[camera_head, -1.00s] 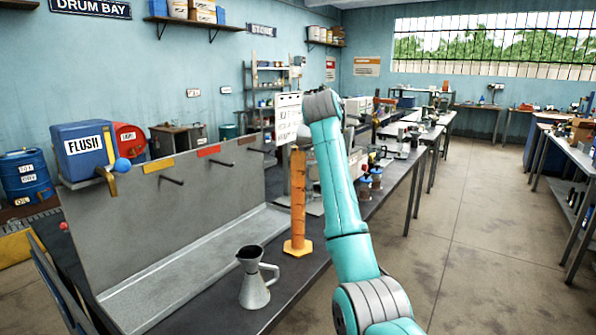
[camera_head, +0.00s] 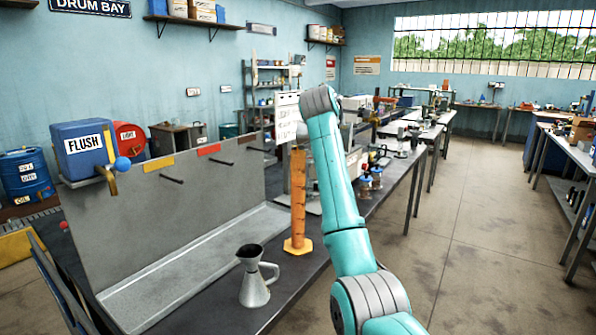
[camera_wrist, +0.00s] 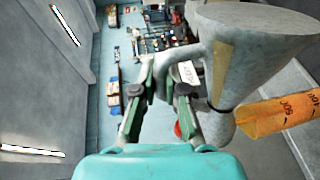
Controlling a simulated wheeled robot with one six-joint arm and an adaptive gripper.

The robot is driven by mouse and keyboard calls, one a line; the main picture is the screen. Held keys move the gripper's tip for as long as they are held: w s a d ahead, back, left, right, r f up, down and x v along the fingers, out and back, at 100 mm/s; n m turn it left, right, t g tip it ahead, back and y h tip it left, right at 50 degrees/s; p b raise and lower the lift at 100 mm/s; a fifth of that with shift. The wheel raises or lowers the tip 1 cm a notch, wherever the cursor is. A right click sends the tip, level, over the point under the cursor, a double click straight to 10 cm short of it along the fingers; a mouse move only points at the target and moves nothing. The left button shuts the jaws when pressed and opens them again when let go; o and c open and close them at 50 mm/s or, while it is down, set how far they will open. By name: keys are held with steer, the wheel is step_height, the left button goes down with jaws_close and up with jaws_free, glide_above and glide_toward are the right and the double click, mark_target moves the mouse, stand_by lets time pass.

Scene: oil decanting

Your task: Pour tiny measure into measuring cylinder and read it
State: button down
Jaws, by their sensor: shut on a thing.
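The orange measuring cylinder (camera_head: 298,205) stands upright on the bench, left of my arm. It also shows in the wrist view (camera_wrist: 278,116), its top close to the held measure. My gripper (camera_wrist: 182,92) is shut on the handle of a grey metal measure (camera_wrist: 245,55). That measure is tipped about onto its side, its flared mouth near the cylinder's top; whether they touch is unclear. My arm hides gripper and held measure in the head view. Another grey measure (camera_head: 254,278) with a dark mouth stands upright at the bench's near end. No liquid is visible.
A grey tray (camera_head: 175,270) with a back panel runs along the left of the bench. A blue FLUSH box (camera_head: 84,150) and a red drum (camera_head: 128,138) stand behind it. Small jars (camera_head: 370,180) stand farther along the bench. The floor at right is clear.

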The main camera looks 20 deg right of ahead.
steer(key=shift+w+a+r, duration=0.15)
steer(key=shift+r, duration=0.05)
stand_by(0.4)
steer(key=f, duration=0.1)
steer(key=s+d+f+m, duration=0.1)
steer(key=d+f+m, duration=0.1)
steer(key=shift+s+d+f, duration=0.1)
steer(key=shift+s+d, duration=0.1)
steer(key=shift+s, duration=0.15)
steer(key=shift+a+f+y, duration=0.1)
steer(key=shift+y, duration=0.2)
steer(key=shift+s+d+f+m+t, duration=0.2)
steer(key=shift+d+f+m+t, duration=0.1)
steer(key=shift+f+m, duration=0.1)
steer(key=s+d+f+m+t+b, duration=0.1)
steer(key=f+m+b, duration=0.1)
steer(key=f+m, duration=0.2)
steer(key=s+d+f+m+b, duration=0.1)
steer(key=f+m+b, duration=0.1)
steer(key=f+m, duration=0.2)
steer(key=d+f+m+t+y+b, duration=0.1)
steer(key=f+m, duration=0.3)
steer(key=f, duration=0.5)
steer(key=shift+s+d+f+m+t+b, duration=0.35)
steer(key=shift+d+b, duration=0.2)
steer(key=shift+b, duration=0.2)
